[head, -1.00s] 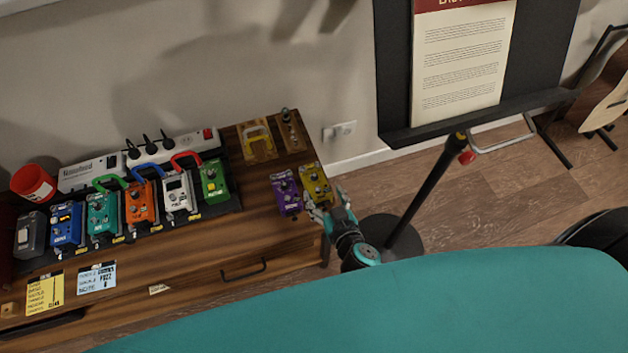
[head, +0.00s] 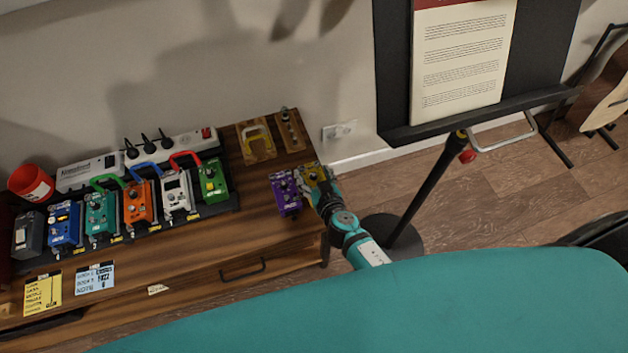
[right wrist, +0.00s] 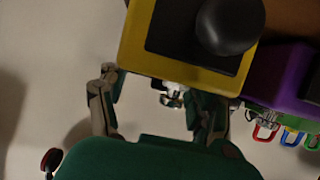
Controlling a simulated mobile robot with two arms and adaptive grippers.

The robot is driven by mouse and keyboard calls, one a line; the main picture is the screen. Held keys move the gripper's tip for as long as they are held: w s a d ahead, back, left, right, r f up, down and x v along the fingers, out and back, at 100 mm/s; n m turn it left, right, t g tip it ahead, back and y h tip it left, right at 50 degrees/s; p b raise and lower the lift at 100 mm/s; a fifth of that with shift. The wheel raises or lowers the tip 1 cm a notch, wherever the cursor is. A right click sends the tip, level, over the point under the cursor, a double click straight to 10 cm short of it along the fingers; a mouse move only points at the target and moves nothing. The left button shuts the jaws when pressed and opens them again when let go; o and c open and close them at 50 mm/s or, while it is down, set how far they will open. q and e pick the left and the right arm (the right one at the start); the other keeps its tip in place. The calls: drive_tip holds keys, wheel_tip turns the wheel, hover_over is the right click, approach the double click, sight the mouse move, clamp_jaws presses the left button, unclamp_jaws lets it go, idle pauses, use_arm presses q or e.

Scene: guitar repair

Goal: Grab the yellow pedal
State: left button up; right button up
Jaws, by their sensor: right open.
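The yellow pedal (head: 312,172) lies near the right end of the wooden desk, close beside the purple pedal (head: 283,186). My right gripper (head: 320,188) is at the yellow pedal and covers its lower part in the head view. In the right wrist view, the yellow pedal (right wrist: 165,42) with its dark knob fills the upper middle. The right gripper (right wrist: 157,92) is open there, one finger left of the pedal, the other near its lower right, its tip partly hidden. I cannot tell whether either finger touches it. My left gripper is not in view.
The purple pedal (right wrist: 275,80) sits tight on the right in the wrist view. A board with several coloured pedals (head: 138,203) stands to the left on the desk (head: 190,255). A black stand (head: 425,185) is on the floor right of the desk.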

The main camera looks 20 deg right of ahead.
drive_tip(key=c, duration=1.1)
